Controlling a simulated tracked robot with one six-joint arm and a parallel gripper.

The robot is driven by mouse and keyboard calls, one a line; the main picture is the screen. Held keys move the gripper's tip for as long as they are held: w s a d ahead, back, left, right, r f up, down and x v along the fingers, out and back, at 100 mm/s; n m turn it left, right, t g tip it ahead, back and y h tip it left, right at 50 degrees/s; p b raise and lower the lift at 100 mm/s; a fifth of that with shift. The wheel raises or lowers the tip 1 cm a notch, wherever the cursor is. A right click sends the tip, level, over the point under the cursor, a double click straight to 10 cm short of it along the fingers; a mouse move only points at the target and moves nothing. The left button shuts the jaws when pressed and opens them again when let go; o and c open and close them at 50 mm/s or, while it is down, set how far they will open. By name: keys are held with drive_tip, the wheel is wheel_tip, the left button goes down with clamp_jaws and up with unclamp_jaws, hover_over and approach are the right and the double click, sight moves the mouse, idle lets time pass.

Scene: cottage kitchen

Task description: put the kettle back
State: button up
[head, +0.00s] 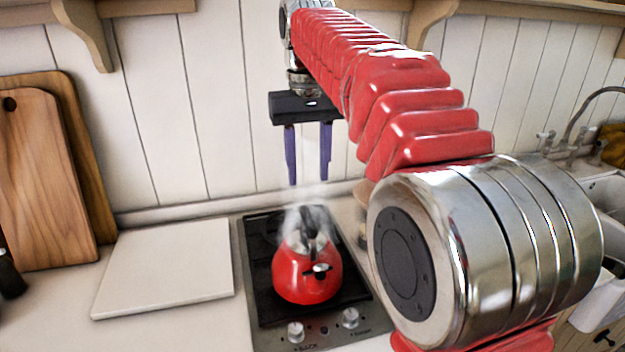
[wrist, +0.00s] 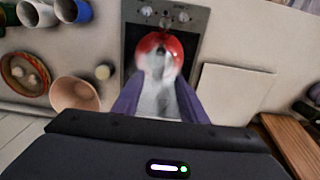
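A red kettle (head: 306,272) stands upright on the dark hob (head: 262,290), with pale steam rising from its top. In the wrist view the kettle (wrist: 173,44) shows beyond my fingers, partly veiled by steam. My gripper (head: 308,183) hangs above the kettle, pointing down, with its two purple fingers apart and nothing between them. The fingers are clear of the kettle. In the wrist view my gripper (wrist: 158,95) is also open, with a finger on each side of the steam.
A pale square board (head: 165,268) lies left of the hob. Wooden boards (head: 45,180) lean on the wall at left. A sink (head: 603,190) is at right.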

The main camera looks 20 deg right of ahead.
drive_tip(key=s+f+t, duration=0.2)
drive_tip(key=s+f, duration=0.6)
drive_tip(key=s, duration=0.3)
drive_tip(key=s+f+t, duration=0.3)
drive_tip(key=s+f, duration=0.6)
drive_tip(key=s, duration=0.3)
drive_tip(key=shift+f, duration=0.15)
